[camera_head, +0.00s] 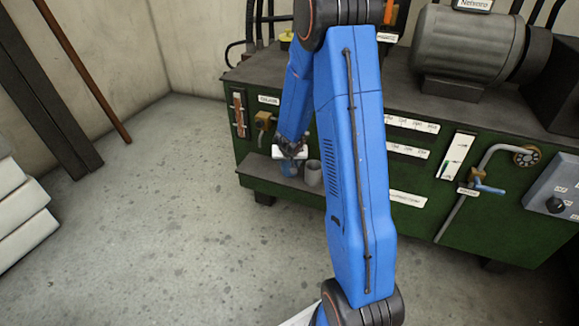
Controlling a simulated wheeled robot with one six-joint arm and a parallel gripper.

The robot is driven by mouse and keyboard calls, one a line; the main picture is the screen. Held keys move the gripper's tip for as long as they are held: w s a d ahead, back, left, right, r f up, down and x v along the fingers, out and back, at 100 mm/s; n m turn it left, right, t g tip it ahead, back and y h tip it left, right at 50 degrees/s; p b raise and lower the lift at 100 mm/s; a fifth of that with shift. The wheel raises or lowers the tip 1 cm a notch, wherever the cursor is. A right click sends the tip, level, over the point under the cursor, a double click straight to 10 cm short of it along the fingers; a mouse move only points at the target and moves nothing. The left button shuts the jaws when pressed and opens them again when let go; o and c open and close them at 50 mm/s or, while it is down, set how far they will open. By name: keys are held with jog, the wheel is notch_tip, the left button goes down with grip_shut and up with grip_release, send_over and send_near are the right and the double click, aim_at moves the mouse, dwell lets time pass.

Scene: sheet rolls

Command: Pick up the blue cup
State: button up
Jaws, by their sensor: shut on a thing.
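My blue arm reaches down to a low ledge on the front of the green machine. My gripper (290,158) is at the ledge, small and partly hidden by its own wrist. A grey cup (313,173) stands upright close to the right of the blue cup, partly beside my arm.
The ledge (259,168) runs along the green machine (440,150) and passes behind my arm. A valve (264,121) is above it on the left. A blue-handled tap (484,187) sticks out at right. The concrete floor (170,210) is clear at left.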

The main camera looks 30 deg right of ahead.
jog(key=shift+r, duration=2.3)
jog(key=shift+r, duration=0.1)
